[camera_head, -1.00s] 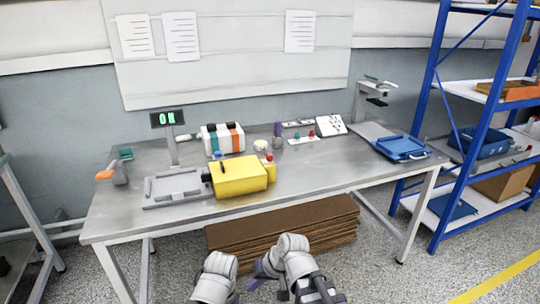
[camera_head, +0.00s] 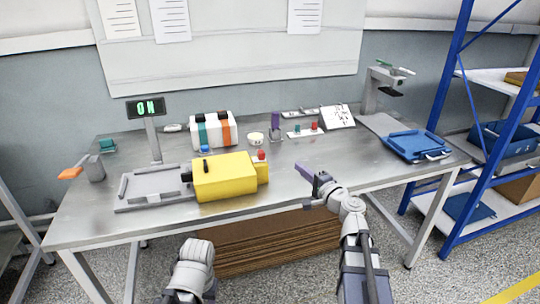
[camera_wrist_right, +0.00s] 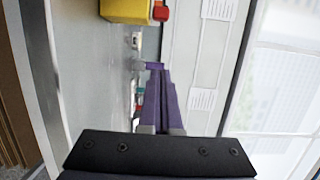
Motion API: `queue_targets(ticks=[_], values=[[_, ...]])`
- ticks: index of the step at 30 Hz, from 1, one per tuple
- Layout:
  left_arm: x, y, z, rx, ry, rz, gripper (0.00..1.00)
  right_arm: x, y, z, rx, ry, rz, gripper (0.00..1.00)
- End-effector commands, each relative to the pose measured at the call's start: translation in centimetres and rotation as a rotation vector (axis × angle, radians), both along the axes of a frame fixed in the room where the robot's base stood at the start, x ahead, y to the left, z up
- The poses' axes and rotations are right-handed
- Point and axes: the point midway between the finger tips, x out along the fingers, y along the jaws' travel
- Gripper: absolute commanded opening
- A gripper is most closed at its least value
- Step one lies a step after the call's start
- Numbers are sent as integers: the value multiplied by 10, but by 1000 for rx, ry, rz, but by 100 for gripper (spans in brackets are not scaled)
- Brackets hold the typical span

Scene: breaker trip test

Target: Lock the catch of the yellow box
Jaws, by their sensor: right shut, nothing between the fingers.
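The yellow box (camera_head: 224,177) lies on the metal table, left of centre. A dark part shows on its left end and a small black piece (camera_head: 205,165) on its face. I cannot make out the catch clearly. Part of the yellow box shows at the top of the right wrist view (camera_wrist_right: 125,10), with a red cap (camera_wrist_right: 161,13) beside it. My right gripper (camera_head: 306,172), with purple fingers, is shut and empty above the table's front part, right of the box and apart from it. It also shows in the right wrist view (camera_wrist_right: 155,68). My left arm shows at the bottom; its gripper is out of view.
A grey tray frame (camera_head: 155,187) lies left of the box, near a display (camera_head: 147,107) reading "ON". A striped case (camera_head: 214,130) stands behind. A purple-topped item (camera_head: 275,125) and red and green buttons (camera_head: 304,130) are at the back. A blue tray (camera_head: 418,146) sits at the right.

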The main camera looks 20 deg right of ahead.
Motion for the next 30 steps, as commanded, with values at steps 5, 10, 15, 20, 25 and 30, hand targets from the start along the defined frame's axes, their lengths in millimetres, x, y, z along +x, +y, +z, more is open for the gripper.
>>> queue_targets(ticks=[5,10,15,20,25,30], values=[[0,0,0,0,0,0,49,0,1,0,0,0,1,0],[0,0,0,0,0,0,49,4,2,0,-1,1,3,0],[0,0,0,0,0,0,49,28,8,0,-1,1,6,0],[0,0,0,0,0,0,49,61,17,0,-2,0,6,0],[0,0,0,0,0,0,49,93,27,0,-2,0,6,0],[0,0,0,0,0,0,49,95,49,0,-2,0,7,0]])
